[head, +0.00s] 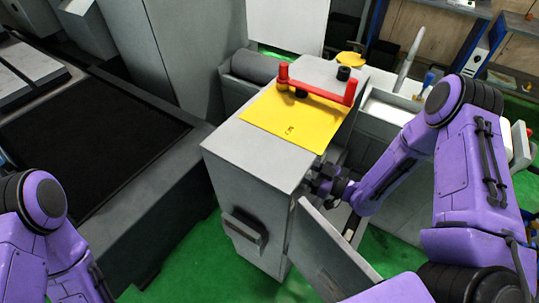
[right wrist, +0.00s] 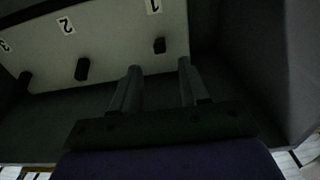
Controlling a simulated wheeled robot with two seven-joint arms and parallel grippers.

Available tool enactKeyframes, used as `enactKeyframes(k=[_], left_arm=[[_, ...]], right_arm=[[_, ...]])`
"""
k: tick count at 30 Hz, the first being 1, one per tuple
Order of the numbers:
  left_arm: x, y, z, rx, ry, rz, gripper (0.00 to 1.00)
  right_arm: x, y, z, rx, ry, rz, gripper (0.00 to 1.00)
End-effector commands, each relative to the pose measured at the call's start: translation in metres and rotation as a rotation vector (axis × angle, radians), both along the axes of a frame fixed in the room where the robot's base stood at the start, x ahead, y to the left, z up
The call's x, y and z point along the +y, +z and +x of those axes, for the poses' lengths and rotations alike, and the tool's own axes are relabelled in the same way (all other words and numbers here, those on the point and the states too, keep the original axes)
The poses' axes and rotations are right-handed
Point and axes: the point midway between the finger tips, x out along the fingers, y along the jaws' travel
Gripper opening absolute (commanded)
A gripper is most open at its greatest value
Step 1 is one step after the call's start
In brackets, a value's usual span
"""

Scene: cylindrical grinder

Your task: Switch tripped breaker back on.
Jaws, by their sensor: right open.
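The grey cabinet (head: 245,185) stands with its door (head: 330,255) swung open on the right side. My right gripper (head: 322,180) is at that opening, partly hidden by the cabinet. In the right wrist view a pale breaker panel (right wrist: 110,30) carries labels 1, 2 and 3. Dark levers show beside them: breaker 1 (right wrist: 159,45), breaker 2 (right wrist: 82,68) and breaker 3 (right wrist: 25,80). The open, empty right fingers (right wrist: 158,68) are near breaker 1, apparently apart from it. Breaker 2 looks a little farther from its label than the others. My left gripper is out of view.
A yellow plate (head: 275,118) with a red handle (head: 317,92) lies on the cabinet top. A dark-surfaced machine bed (head: 90,140) stands at left. A grey side wall (right wrist: 260,65) closes in at the right of the gripper. Green floor (head: 190,265) shows below.

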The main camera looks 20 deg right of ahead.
Motion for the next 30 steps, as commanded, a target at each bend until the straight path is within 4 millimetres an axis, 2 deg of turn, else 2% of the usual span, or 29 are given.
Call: enactKeyframes(k=[3,9,13,20,21,25,30], left_arm=[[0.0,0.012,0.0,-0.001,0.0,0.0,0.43],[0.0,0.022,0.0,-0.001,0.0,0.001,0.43],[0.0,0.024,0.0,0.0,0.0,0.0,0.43],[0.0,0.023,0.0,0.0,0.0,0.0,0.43],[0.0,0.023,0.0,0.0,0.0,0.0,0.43],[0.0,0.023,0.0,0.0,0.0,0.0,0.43],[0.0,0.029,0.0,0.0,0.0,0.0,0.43]], right_arm=[[0.02,0.003,0.022,0.0,0.008,-0.001,0.45],[0.044,0.002,0.053,0.0,0.008,-0.002,0.45],[0.05,0.001,0.062,-0.001,0.007,-0.001,0.45],[0.051,0.0,0.063,0.0,0.006,0.0,0.45],[0.051,0.0,0.063,0.0,0.006,0.0,0.41],[0.051,0.0,0.063,0.0,0.007,0.0,0.0],[0.052,0.005,0.063,0.011,0.01,-0.01,0.0]])
